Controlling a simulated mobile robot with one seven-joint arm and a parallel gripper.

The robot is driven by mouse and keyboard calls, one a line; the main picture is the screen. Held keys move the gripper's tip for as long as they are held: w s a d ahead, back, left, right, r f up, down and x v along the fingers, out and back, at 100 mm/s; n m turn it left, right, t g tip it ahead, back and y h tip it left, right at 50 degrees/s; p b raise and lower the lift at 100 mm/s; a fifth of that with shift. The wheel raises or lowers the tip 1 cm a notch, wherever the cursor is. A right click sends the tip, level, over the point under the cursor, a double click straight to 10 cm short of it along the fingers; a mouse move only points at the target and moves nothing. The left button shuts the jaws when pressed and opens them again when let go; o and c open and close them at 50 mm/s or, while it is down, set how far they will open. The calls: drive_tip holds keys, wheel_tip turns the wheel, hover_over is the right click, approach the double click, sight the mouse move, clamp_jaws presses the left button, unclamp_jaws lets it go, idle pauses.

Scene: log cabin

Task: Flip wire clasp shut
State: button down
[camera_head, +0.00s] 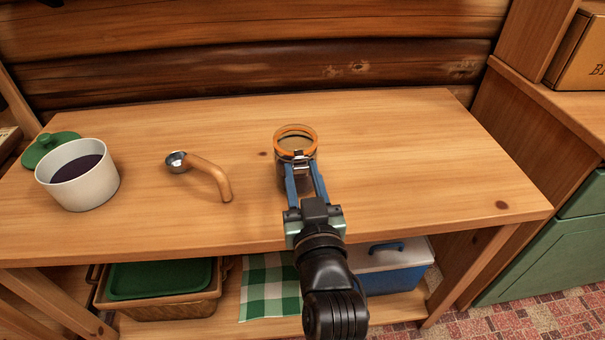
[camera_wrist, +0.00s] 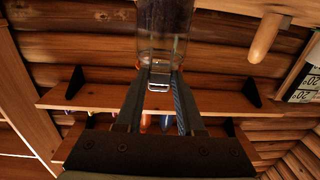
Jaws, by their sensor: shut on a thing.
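A glass jar with an orange ring at its top (camera_head: 295,133) stands upright near the middle of the wooden table. In the wrist view the clear glass (camera_wrist: 165,25) is at the top centre. The wire clasp (camera_wrist: 159,82) is a small metal loop on the jar's near side, below the rim; it also shows in the head view (camera_head: 301,156). My gripper (camera_head: 303,166) reaches in from the front, with its blue fingers on either side of the clasp. In the wrist view my gripper (camera_wrist: 159,75) is shut on the clasp. The exact finger contact is hard to see.
A scoop with a wooden handle (camera_head: 208,177) lies left of the jar. A white pot of dark liquid (camera_head: 90,192) and a green lid (camera_head: 43,150) are at far left. The table's right side (camera_head: 420,170) is clear. A log wall stands behind.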

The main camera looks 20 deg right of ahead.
drive_tip(key=shift+w+r+g+y+p, duration=0.1)
drive_tip(key=shift+r+g+y+p, duration=0.3)
drive_tip(key=shift+p, duration=1.35)
drive_tip(key=p, duration=0.2)
drive_tip(key=g+p, duration=0.1)
drive_tip(key=p, duration=0.1)
drive_tip(key=shift+w+d+r+p, duration=0.1)
drive_tip(key=shift+w+r+p, duration=0.1)
drive_tip(key=shift+w+p, duration=0.1)
drive_tip(key=shift+f+g+p, duration=0.15)
drive_tip(key=shift+g+p, duration=0.15)
drive_tip(key=shift+p, duration=0.05)
drive_tip(key=shift+f, duration=0.15)
drive_tip(key=c, duration=0.6)
unclamp_jaws()
drive_tip(key=shift+s, duration=0.1)
drive_tip(key=p+v, duration=0.1)
drive_tip(key=v, duration=1.1)
drive_tip(key=shift+s, duration=0.35)
